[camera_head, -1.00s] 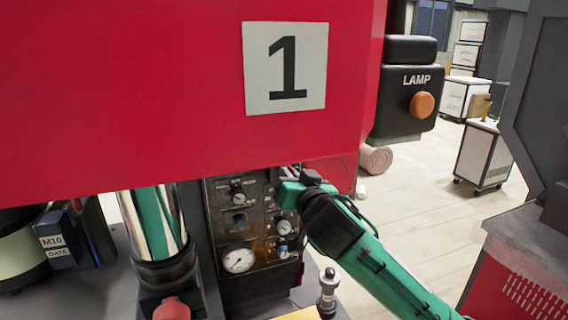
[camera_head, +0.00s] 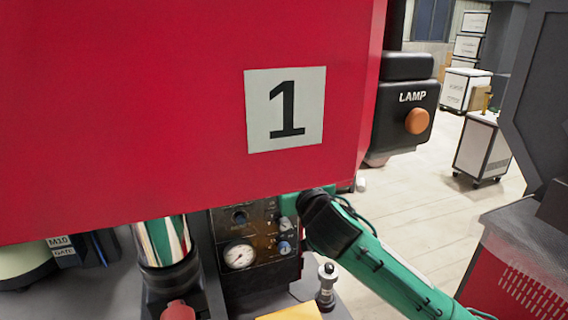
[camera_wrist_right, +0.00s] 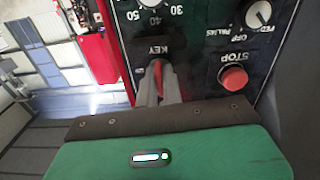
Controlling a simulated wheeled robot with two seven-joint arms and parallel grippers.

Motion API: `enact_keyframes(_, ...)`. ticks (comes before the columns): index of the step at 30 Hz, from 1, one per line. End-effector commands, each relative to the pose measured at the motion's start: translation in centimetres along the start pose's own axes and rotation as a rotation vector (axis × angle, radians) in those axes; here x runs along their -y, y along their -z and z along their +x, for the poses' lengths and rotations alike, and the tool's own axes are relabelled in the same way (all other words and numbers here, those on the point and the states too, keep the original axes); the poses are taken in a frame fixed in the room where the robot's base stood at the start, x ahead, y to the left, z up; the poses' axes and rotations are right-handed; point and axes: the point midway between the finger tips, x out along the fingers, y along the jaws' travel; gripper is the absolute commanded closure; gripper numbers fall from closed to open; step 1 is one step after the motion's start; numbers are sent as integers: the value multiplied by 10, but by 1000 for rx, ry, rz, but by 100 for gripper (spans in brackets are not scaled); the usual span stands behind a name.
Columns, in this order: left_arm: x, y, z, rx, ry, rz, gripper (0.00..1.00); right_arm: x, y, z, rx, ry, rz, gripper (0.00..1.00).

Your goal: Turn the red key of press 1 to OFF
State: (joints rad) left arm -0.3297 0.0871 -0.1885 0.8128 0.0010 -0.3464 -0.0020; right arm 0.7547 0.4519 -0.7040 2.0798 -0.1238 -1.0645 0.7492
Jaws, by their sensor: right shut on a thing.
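Press 1 fills the head view as a red hood (camera_head: 180,110) with a white "1" plate (camera_head: 285,109). Under it is the dark control panel (camera_head: 262,270), its upper part hidden by the hood. My right gripper (camera_wrist_right: 158,82) is shut on the red key (camera_wrist_right: 158,75), under the upside-down KEY label in the right wrist view. Only a sliver of the key shows between the fingers, so its turn position cannot be read. In the head view the fingers are hidden behind the hood and wrist. My left gripper is not in view.
A red STOP button (camera_wrist_right: 233,79) and a selector knob (camera_wrist_right: 258,14) sit near the key. A gauge (camera_head: 239,256), a chrome column (camera_head: 165,241) and a lamp box (camera_head: 407,113) with an orange button are close by. Open floor lies to the right.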

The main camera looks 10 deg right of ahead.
Motion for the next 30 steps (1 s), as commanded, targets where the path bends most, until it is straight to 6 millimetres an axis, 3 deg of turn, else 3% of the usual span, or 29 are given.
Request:
enact_keyframes(4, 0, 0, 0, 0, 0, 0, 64, -1, 0, 0, -1, -2, 1, 100)
enact_keyframes(6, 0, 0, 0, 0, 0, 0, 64, -1, 0, 0, -1, -2, 1, 81)
enact_keyframes(9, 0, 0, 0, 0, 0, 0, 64, -1, 0, 0, -1, -1, 2, 67)
enact_keyframes(18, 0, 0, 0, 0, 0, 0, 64, 0, 0, -3, 0, 0, 3, 67)
enact_keyframes(30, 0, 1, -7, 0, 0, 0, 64, 0, 0, -41, 0, 1, 4, 67)
